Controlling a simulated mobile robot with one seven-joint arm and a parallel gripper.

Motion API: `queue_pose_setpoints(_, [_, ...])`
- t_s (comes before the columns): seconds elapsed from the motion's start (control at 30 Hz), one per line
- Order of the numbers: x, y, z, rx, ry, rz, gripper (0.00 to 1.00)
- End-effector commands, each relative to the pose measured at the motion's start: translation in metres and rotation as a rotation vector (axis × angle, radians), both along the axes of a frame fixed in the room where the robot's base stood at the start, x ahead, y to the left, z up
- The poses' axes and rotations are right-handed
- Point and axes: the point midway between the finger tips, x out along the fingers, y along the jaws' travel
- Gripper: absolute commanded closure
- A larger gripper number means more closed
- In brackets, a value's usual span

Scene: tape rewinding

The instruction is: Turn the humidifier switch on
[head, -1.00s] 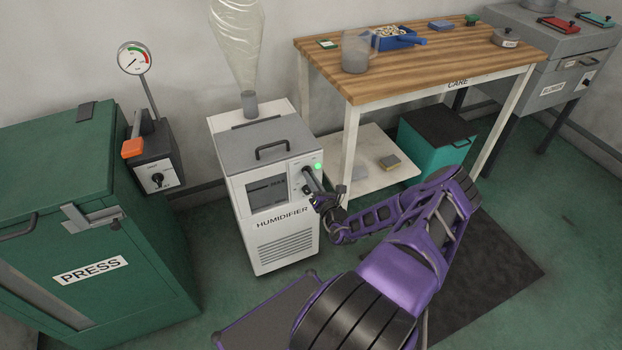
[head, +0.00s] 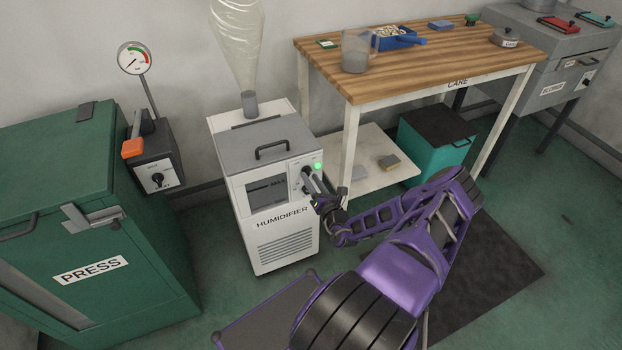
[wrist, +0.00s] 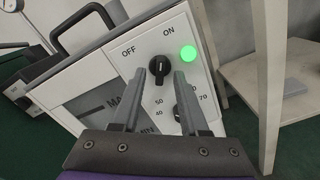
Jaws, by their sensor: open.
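The white and grey humidifier (head: 272,190) stands on the floor left of the table. A round green light (head: 318,166) glows on its front panel. In the wrist view, the panel (wrist: 120,70) shows a black switch knob (wrist: 160,69) below the words OFF and ON, with the lit green light (wrist: 188,52) to its right. The knob's ridge looks turned toward ON. A second knob (wrist: 181,112) with numbers is partly hidden behind the right finger. My gripper (wrist: 169,72) is open and empty, its fingers in front of the panel near the switch knob. Contact cannot be told.
The wooden-top table (head: 430,60) stands right of the humidifier, its near leg (head: 349,155) and lower shelf (head: 375,175) close to my gripper. The green press (head: 90,220) stands at left. Open floor lies in front of the humidifier.

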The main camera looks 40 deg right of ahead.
Motion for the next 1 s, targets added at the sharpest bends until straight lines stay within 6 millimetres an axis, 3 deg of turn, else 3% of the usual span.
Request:
queue_pose_setpoints(0.6, [-0.133, 0.031, 0.001, 0.003, 0.002, -0.003, 0.56])
queue_pose_setpoints(0.8, [-0.157, 0.037, 0.0, 0.001, 0.001, 0.0, 0.56])
queue_pose_setpoints(1.0, [-0.163, 0.039, 0.0, 0.0, 0.001, 0.0, 0.56])
